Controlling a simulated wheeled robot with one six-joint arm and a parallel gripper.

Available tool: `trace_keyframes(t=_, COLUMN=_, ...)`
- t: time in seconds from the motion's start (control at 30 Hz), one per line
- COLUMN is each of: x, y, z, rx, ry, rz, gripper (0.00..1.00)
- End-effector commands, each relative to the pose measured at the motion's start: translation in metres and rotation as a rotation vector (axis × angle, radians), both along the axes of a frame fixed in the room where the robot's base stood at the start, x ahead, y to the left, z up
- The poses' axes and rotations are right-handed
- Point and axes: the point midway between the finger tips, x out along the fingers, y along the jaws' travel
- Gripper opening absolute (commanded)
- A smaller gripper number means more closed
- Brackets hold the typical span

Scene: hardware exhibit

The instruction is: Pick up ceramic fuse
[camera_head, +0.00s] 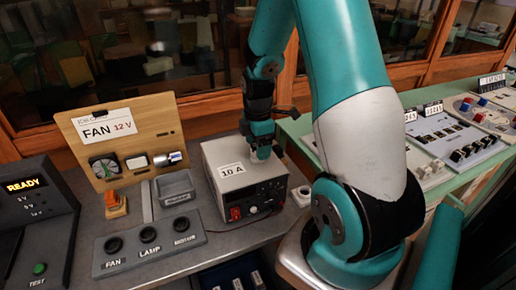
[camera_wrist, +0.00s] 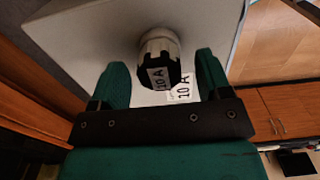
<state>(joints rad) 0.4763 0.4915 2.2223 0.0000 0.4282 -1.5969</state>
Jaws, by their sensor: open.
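The ceramic fuse (camera_wrist: 160,54) shows in the wrist view as a short white cylinder with a black faceted end marked 10 A. It is between the two green fingers of my gripper (camera_wrist: 163,66), with a gap visible on each side. My gripper is open and not closed on it. In the head view my gripper (camera_head: 263,146) points down at the top of a grey power-supply box (camera_head: 213,157) labelled 10 A.
A wooden FAN 12 V board (camera_head: 150,137) stands left of the box. Green-topped benches with switch panels (camera_head: 455,140) are at right.

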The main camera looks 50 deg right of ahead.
Motion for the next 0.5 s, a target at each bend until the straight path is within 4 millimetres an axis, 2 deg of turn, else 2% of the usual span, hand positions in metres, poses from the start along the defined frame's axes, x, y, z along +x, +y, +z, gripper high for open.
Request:
trace_keyframes(t=0.1, x=-0.0002, y=0.0, z=-0.0078, rx=0.0, ry=0.0, rz=0.0, gripper=0.71)
trace_keyframes(t=0.3, x=0.0, y=-0.0001, z=-0.0085, rx=0.0, ry=-0.001, rz=0.0, gripper=0.71)
trace_keyframes(t=0.37, x=0.0, y=-0.0001, z=-0.0084, rx=0.0, ry=-0.001, rz=0.0, gripper=0.6)
trace_keyframes(t=0.5, x=0.0, y=-0.0001, z=-0.0083, rx=0.0, ry=-0.001, rz=0.0, gripper=0.27)
